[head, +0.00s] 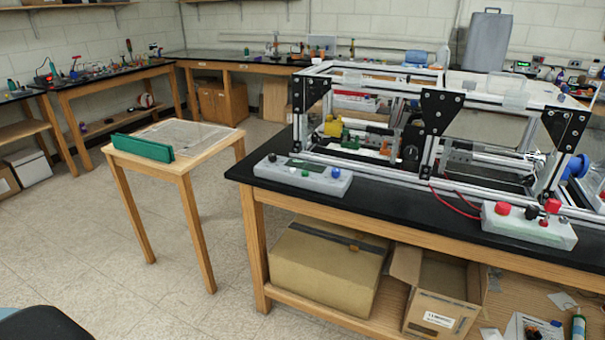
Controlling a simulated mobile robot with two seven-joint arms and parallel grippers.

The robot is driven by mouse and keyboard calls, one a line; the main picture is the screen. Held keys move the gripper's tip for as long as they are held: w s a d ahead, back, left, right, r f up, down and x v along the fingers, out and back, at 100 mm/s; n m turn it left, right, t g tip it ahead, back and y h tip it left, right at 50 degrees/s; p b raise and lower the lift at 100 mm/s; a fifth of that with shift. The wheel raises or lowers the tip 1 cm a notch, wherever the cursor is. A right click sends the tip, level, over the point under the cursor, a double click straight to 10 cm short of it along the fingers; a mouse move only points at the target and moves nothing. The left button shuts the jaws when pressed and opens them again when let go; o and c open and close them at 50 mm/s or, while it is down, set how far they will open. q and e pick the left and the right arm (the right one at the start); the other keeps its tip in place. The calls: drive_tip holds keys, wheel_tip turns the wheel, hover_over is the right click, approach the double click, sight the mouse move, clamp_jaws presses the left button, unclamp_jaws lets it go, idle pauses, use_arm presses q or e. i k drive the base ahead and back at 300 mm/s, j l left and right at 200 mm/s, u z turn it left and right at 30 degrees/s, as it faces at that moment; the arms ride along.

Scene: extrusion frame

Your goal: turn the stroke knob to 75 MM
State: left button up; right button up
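Two grey control boxes stand at the front edge of the black bench. The right control box (545,234) carries a large red button (503,209), a second red knob (552,206) and a smaller dark knob (531,213). No label or 75 MM mark is readable, so I cannot tell which is the stroke knob or its setting. Neither of my grippers is in view.
The aluminium extrusion frame (432,150) stands on the black bench (385,205) behind the control boxes. A small wooden table (205,160) with a green block (142,148) is to the left. Cardboard boxes (330,260) sit under the bench. The floor (110,255) at left is clear.

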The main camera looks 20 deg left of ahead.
sight(335, 172)
drive_tip(key=i+j+u, duration=0.1)
drive_tip(key=i+u, duration=0.2)
drive_tip(key=i, duration=0.3)
drive_tip(key=i+u, duration=0.3)
drive_tip(key=i, duration=0.3)
